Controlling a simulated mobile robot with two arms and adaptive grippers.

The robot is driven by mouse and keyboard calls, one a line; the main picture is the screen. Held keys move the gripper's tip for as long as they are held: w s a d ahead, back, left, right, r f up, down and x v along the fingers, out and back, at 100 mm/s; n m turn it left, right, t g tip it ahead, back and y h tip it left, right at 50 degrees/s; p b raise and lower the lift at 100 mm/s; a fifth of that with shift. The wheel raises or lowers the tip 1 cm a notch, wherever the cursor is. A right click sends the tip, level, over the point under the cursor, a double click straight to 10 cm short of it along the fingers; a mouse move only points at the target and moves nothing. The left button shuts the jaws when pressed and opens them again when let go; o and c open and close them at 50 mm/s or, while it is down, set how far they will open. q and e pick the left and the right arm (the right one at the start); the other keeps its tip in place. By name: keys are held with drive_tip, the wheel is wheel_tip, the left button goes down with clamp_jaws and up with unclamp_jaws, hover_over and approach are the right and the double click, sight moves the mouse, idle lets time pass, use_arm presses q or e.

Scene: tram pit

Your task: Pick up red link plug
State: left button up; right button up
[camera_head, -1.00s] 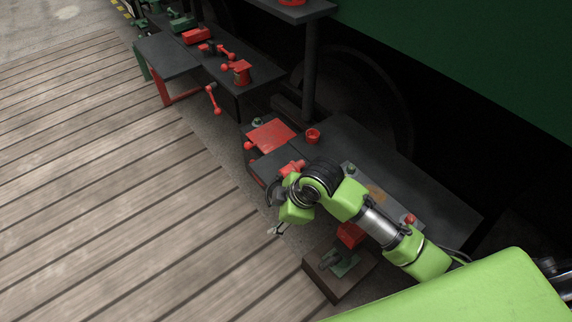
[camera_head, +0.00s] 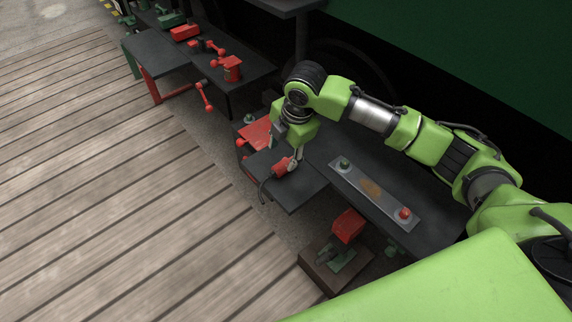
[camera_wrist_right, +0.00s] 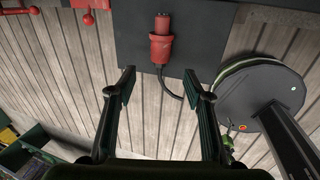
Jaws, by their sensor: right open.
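The red link plug (camera_wrist_right: 160,46) lies on a dark table top in the right wrist view, with a dark cable running from its near end. It also shows in the head view (camera_head: 281,165), partly covered by my gripper. My right gripper (camera_wrist_right: 159,78) is open, with its two fingers apart on either side below the plug in the picture. In the head view, the right gripper (camera_head: 296,158) reaches down close beside the plug. I cannot tell whether it touches it. My left gripper is not in view.
A grey plate (camera_head: 374,190) with a green and a red knob lies on the dark bench. A red-and-green device (camera_head: 344,234) stands on a block below. A round black-and-green item (camera_wrist_right: 259,92) is right of my fingers. Wooden planks (camera_head: 100,190) at left are clear.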

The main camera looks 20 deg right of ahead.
sight(278, 168)
drive_tip(key=x, duration=0.9)
drive_tip(key=shift+a+f, duration=0.15)
drive_tip(key=shift+f, duration=0.05)
drive_tip(key=shift+c, duration=0.5)
drive_tip(key=c, duration=1.2)
